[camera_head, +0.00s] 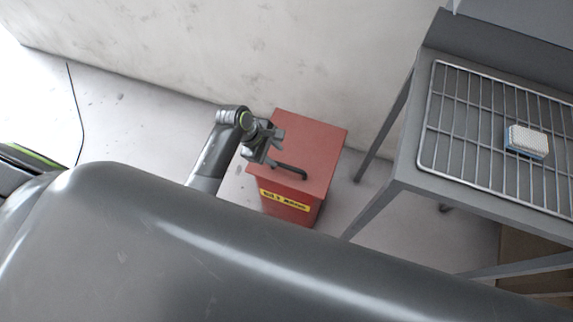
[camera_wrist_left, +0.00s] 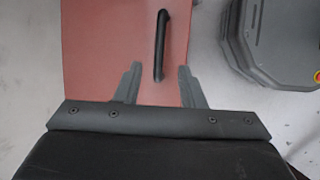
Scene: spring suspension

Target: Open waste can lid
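A red waste can (camera_head: 312,150) with a yellow label on its front stands on the floor, its flat lid closed. A dark bar handle (camera_head: 290,171) lies on the lid near the front edge. My left gripper (camera_head: 279,139) is over the lid, beside the handle. My right gripper is not seen.
A grey table (camera_head: 410,165) with a wire rack (camera_head: 470,150) and a blue-white sponge (camera_head: 527,141) stands to the right of the can. A wall (camera_head: 300,50) runs behind. Floor to the left of the can is clear.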

